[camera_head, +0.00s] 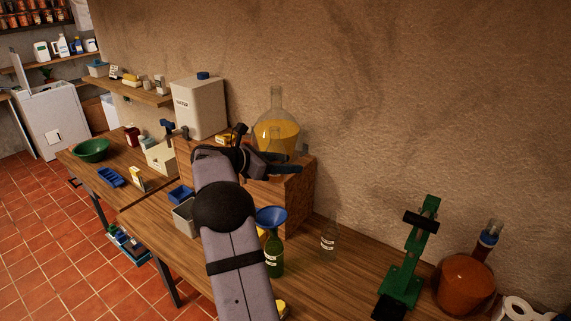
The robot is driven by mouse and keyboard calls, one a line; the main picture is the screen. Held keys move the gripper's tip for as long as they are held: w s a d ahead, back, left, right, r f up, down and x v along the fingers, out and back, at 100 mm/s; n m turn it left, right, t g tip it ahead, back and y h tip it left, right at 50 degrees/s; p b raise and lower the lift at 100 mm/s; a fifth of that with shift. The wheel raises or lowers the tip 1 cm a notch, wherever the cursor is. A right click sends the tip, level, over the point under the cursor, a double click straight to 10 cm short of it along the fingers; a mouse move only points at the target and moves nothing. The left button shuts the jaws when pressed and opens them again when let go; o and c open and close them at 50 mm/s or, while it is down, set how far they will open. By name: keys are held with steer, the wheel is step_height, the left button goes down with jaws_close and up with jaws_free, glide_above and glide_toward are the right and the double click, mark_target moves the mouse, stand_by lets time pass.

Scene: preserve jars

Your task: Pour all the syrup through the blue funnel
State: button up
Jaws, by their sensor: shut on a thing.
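The blue funnel (271,216) sits upright in the neck of a green bottle (274,258) with a white label, on the wooden bench. My gripper (276,162) is up and behind the funnel, near the raised wooden block. My arm hides part of the bench left of the bottle.
A clear labelled bottle (329,241) stands right of the funnel. Further right are a green stand (408,262) and an orange-brown round vessel (464,286). A white canister (199,106) with a tap stands on the block. Bench between clear bottle and green stand is free.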

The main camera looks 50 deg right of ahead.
steer(key=s+d+f+n+g+h+b, duration=0.2)
steer(key=s+f+n+g+h, duration=0.1)
steer(key=s+f+n+h, duration=0.3)
steer(key=shift+s+d+f+n+g+h, duration=0.3)
steer(key=shift+s+f+n+h, duration=0.1)
steer(key=shift+s+n, duration=0.8)
stand_by(2.4)
steer(key=shift+r+n+h, duration=0.15)
steer(key=shift+n+h, duration=0.25)
steer(key=shift+n, duration=0.1)
steer(key=n+h, duration=0.1)
steer(key=r+n+t+h, duration=0.1)
steer(key=n, duration=0.1)
steer(key=shift+s+r, duration=0.2)
steer(key=shift+w+r+n+t+h, duration=0.1)
steer(key=shift+r+n+t+h, duration=0.2)
steer(key=shift+n, duration=0.3)
steer(key=shift+r+n+t+h, duration=0.1)
steer(key=shift+n+t+h, duration=0.1)
steer(key=shift+n+t, duration=0.3)
